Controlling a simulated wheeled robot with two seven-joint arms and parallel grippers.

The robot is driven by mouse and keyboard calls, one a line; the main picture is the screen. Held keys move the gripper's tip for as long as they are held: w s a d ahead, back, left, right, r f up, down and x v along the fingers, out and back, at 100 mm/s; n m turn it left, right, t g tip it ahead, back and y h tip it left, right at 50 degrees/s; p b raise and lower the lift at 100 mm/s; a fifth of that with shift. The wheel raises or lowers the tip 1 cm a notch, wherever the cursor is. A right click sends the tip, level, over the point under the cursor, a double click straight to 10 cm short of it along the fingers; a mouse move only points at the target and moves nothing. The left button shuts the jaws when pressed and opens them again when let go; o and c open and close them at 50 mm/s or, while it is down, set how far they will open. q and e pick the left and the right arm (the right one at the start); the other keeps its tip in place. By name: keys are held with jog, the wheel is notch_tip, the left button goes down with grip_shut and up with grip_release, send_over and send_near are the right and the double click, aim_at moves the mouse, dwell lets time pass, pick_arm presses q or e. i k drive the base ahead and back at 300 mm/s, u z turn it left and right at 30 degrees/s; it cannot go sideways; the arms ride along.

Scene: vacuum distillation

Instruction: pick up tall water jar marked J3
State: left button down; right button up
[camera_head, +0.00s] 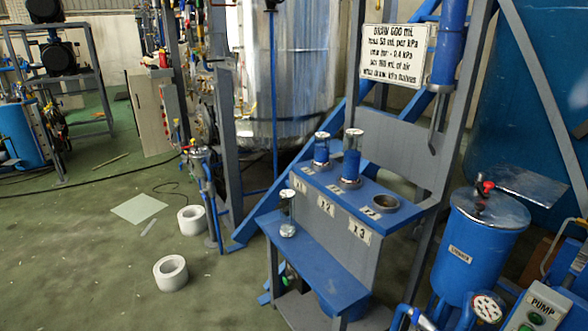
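Two upright jars with blue contents and pale lids stand on the upper blue shelf (352,198): a left one (321,152) and a taller-looking right one (351,165). To their right is a metal-rimmed round holder (380,202) that looks dark inside. A clear, narrow jar (287,208) with a metallic base stands at the left end of the lower blue bench (318,265). Small tags lie on the shelf by each place, but their text is too small to read, so I cannot tell which jar is J3. Neither of my grippers shows.
A sign (395,55) about drawing 600 mL hangs above the shelf between grey posts. A blue lidded vessel (478,245) and a pump box (538,310) stand at the right.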

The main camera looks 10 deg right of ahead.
aim_at(352, 152)
jog(key=u, duration=0.6)
jog(key=i, duration=1)
jog(key=z, duration=0.35)
jog(key=i, duration=1.2)
jog(key=z, duration=1.05)
